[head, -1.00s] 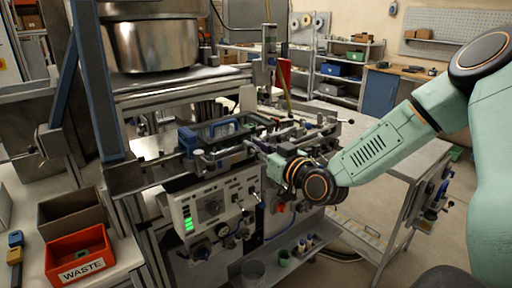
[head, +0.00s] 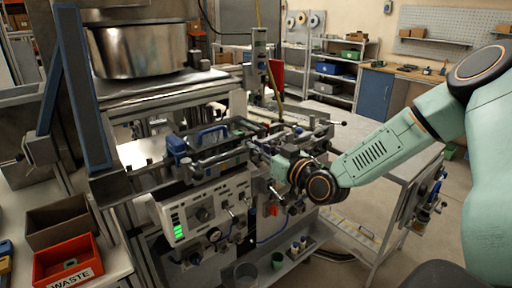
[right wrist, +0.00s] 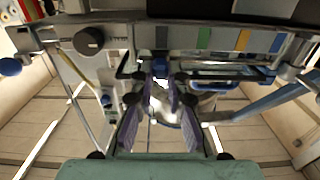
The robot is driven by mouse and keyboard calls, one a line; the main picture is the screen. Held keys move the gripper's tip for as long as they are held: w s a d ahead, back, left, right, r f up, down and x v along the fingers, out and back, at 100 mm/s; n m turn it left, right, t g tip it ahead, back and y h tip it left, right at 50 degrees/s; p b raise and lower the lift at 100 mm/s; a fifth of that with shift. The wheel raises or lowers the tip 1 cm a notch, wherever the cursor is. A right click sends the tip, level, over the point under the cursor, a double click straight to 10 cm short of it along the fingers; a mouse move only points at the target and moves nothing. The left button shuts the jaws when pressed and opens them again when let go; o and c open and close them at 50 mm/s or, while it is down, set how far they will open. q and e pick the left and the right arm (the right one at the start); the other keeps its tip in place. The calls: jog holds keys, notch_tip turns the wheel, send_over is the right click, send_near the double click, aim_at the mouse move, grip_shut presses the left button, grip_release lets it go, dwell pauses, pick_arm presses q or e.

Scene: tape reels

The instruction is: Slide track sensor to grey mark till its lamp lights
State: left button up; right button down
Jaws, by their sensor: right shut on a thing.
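My right gripper (head: 268,158) reaches in from the right to the front rail of the machine (head: 218,160). In the right wrist view its two purple-padded fingers (right wrist: 158,90) are close together and shut on a small dark part (right wrist: 160,68), which I take to be the track sensor. Most of it is hidden between the fingertips, and I cannot make out its lamp. A strip above the fingers carries coloured marks; a grey one (right wrist: 161,38) is near the fingers, with a green one (right wrist: 204,38) and an orange one (right wrist: 242,40) to its right. My left gripper is not in view.
Below the rail is a control panel (head: 205,212) with green lights and knobs. A red waste bin (head: 68,262) is at lower left. A grey table (head: 350,145) lies behind my right arm.

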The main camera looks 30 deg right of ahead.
jog(key=shift+d+r, duration=0.1)
jog(key=c, duration=1.3)
grip_release()
jog(key=shift+d, duration=0.3)
jog(key=shift+c, duration=0.2)
jog(key=shift+a, duration=0.35)
notch_tip(320, 180, up, 10)
jog(key=shift+f, duration=0.1)
jog(key=shift+d, duration=0.1)
